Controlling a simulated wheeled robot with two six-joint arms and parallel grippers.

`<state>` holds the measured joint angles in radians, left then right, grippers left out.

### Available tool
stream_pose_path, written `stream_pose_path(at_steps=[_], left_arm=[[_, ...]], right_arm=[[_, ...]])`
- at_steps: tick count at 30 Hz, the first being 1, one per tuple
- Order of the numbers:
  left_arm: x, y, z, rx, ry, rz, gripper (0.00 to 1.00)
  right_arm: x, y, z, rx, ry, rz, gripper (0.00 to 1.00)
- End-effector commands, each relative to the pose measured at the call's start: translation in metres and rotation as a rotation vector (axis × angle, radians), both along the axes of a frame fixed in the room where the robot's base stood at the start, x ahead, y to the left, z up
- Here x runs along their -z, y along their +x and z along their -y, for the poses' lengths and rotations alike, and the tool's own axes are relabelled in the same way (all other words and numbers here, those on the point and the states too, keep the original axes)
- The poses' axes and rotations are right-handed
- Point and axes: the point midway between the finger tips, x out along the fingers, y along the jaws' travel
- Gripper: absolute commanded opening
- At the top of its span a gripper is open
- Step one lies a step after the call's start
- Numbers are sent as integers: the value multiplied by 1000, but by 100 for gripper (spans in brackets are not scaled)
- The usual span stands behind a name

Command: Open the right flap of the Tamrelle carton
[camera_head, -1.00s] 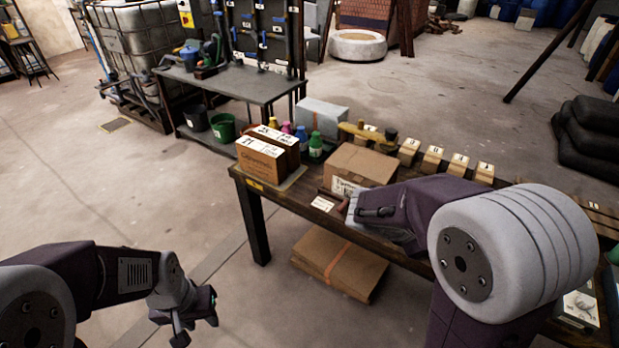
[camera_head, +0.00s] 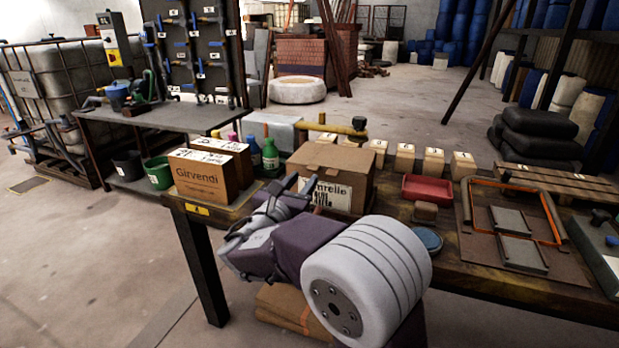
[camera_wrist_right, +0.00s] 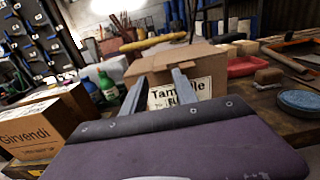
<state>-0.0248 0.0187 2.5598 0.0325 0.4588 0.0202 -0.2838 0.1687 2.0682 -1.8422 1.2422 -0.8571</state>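The brown Tamrelle carton (camera_head: 350,187) stands upright on the workbench, with a white printed label on its front. Its top looks flat and closed in the head view. In the right wrist view the carton (camera_wrist_right: 150,68) is straight ahead, and a small tab shows at its top front edge. My right gripper (camera_head: 301,182) is in front of the carton's left part. In the wrist view its two fingers (camera_wrist_right: 159,78) are spread apart with nothing between them, overlapping the carton's front; whether they touch it I cannot tell. My left gripper is out of view.
The Girvendi carton (camera_head: 207,181) stands left of the Tamrelle carton, with bottles (camera_head: 270,155) behind. A red tray (camera_head: 427,189), brown block (camera_head: 425,212) and blue round dish (camera_head: 428,240) lie to the right. Several numbered blocks (camera_head: 405,158) stand behind.

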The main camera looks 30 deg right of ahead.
Motion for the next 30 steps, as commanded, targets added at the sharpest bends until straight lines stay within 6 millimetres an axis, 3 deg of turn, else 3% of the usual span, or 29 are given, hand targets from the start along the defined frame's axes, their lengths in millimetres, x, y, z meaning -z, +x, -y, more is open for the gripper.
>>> stream_pose_path(at_steps=[3,8,18,22,30], left_arm=[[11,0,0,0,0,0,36],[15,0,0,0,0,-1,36],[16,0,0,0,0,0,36],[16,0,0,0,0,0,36],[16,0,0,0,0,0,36]], right_arm=[[4,16,21,5,1,1,35],[3,32,39,3,0,0,35],[0,38,44,0,-1,-1,35],[1,37,44,0,-1,-1,1],[1,37,44,0,-1,-1,0]])
